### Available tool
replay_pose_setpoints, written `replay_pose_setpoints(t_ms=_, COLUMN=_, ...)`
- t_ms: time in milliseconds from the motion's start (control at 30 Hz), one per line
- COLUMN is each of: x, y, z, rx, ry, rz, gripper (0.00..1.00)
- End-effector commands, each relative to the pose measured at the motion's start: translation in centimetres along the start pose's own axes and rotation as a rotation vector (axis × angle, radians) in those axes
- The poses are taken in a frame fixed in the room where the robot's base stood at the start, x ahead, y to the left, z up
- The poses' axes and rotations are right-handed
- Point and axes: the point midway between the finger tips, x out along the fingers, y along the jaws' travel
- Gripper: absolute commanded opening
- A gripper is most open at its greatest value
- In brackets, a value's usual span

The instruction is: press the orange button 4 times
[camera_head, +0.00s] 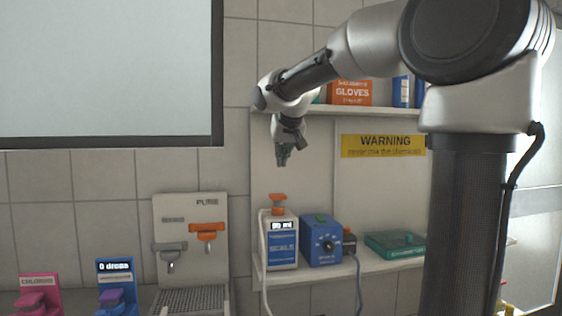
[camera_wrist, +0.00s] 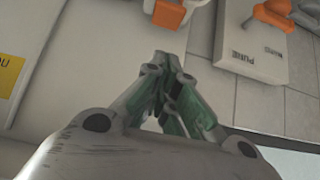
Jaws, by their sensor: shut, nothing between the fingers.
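In the wrist view the orange button (camera_wrist: 167,14) shows at the top edge, partly cut off. My gripper (camera_head: 284,160) is shut and empty, pointing down above the button with a clear gap between them. Its closed fingertips (camera_wrist: 163,60) also show in the wrist view, below the button in the picture. A small display on the unit reads a value in ml, too small to read surely.
Left of the unit, the PURE dispenser (camera_head: 192,268) has an orange lever (camera_head: 207,231) and a grey one. A blue box with a knob (camera_head: 321,243) stands close on the right, then a green case (camera_head: 394,244). Pink (camera_head: 38,300) and blue (camera_head: 117,289) dispensers stand at lower left. An upper shelf holds boxes.

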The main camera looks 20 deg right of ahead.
Motion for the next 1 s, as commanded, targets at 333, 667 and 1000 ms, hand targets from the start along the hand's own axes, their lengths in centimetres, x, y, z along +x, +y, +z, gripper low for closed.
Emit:
replay_pose_setpoints(t_ms=333, x=7.6, y=0.0, z=0.1, rx=-0.001, ry=-0.003, rz=0.001, gripper=0.00)
replay_pose_setpoints(t_ms=667, x=10.2, y=0.0, z=2.6, rx=-0.001, ry=0.000, rz=0.000, gripper=0.00)
replay_pose_setpoints(t_ms=1000, x=10.3, y=0.0, z=2.8, rx=0.000, ry=0.001, rz=-0.001, gripper=0.00)
